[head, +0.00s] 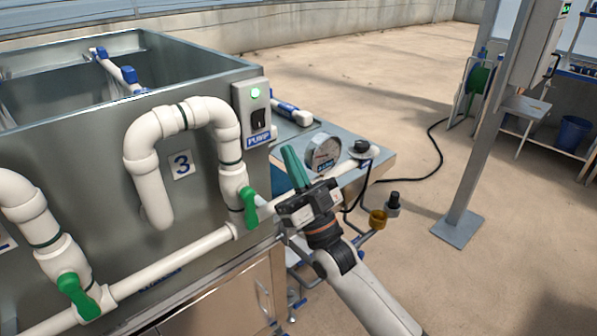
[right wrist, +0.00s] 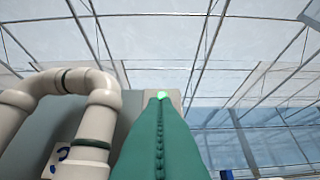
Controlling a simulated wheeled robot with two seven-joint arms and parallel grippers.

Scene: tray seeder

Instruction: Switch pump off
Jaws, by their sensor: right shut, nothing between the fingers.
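The pump switch box (head: 240,103) is a grey box on the tank's right corner, with a blue "PUMP" label. Its round green light (head: 255,93) is lit, and a black rocker switch (head: 258,122) sits below it. My right gripper (head: 288,151) has green fingers, shut and empty, pointing up just right of and below the box in the head view. In the right wrist view the closed fingers (right wrist: 160,102) cover most of the box, leaving the green light (right wrist: 161,96) showing above the tips; the rocker is hidden there. My left gripper is out of view.
White pipes (head: 140,150) with green valve handles (head: 249,207) run along the metal tank (head: 100,125), left of my right gripper. A round gauge (head: 323,152) stands close behind the gripper. A metal post (head: 480,140) is at the right, with open floor between.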

